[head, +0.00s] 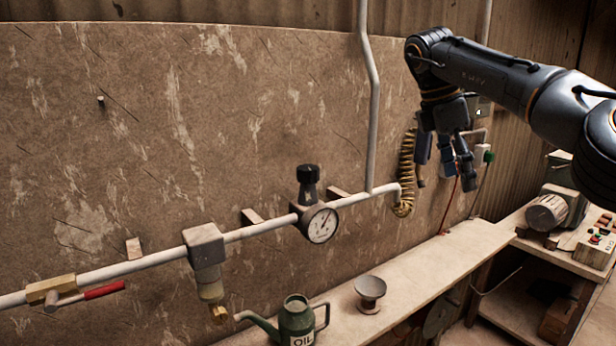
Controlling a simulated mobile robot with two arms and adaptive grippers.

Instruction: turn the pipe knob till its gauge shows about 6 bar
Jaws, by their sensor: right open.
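The pipe knob (308,175) is a black ribbed knob on top of a regulator on the white wall pipe, near the middle of the head view. Its round gauge (322,225) has a white face and sits just below the knob. The needle and numbers are too small to read surely. My right gripper (445,184) hangs pointing down at the right, in front of the wall, well to the right of the knob and apart from it. It is open, with nothing seen between its fingers. My left gripper is not in the view.
The pipe (128,267) carries a red-handled valve (100,290) and a grey filter (205,247). A coiled yellow hose (406,170) hangs beside my right gripper. A green oil can (297,322) and a grey dish (370,290) stand on the shelf (430,265). A machine (556,212) stands at right.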

